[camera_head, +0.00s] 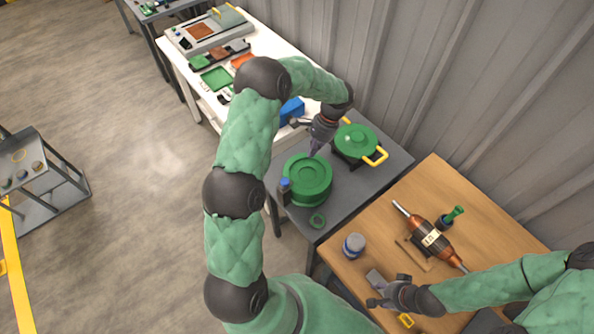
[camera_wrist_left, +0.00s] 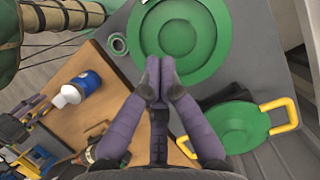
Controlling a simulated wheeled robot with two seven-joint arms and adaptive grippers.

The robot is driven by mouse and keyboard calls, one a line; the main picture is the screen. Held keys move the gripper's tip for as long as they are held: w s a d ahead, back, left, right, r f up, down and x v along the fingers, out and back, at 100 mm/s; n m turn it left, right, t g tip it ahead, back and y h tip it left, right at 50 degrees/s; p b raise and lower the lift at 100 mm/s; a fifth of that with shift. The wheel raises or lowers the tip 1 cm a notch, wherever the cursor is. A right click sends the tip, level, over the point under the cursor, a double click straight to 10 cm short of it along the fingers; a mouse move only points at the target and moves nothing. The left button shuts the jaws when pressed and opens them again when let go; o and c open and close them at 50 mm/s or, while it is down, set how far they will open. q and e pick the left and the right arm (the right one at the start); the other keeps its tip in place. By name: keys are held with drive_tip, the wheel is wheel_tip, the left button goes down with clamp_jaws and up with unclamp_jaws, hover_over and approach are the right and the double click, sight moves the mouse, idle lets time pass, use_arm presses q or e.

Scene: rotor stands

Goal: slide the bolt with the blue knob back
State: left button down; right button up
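The bolt's blue knob (camera_head: 284,182) sits on top of a dark upright block (camera_head: 285,195) at the left edge of a round green rotor (camera_head: 308,172) on the grey table. My left gripper (camera_head: 312,153) points down over the rotor's far side, apart from the knob. Its fingertips are together with nothing seen between them in the left wrist view (camera_wrist_left: 158,80), over the green disc (camera_wrist_left: 185,45). The bolt itself is too small to make out. My right gripper (camera_head: 374,291) is over the wooden table, its fingers apart and empty.
A green lidded pot (camera_head: 356,142) with yellow handles stands behind the rotor. A green ring (camera_head: 317,221) lies in front. A white bench (camera_head: 270,50) stands farther back.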

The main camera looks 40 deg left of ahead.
sight(286, 183)
drive_tip(key=shift+s, duration=0.15)
use_arm(q)
drive_tip(key=x, duration=1)
drive_tip(key=shift+p, duration=0.4)
use_arm(e)
drive_tip(key=shift+r, duration=0.45)
use_arm(q)
drive_tip(key=s, duration=0.1)
drive_tip(key=s+a, duration=0.1)
drive_tip(key=s, duration=0.1)
drive_tip(key=shift+a+f+p, duration=0.1)
drive_tip(key=shift+a+p, duration=0.1)
drive_tip(key=shift+p, duration=0.2)
drive_tip(key=shift+s+a, duration=0.1)
drive_tip(key=shift+s, duration=0.25)
drive_tip(key=shift+f, duration=0.1)
use_arm(e)
drive_tip(key=shift+r, duration=0.45)
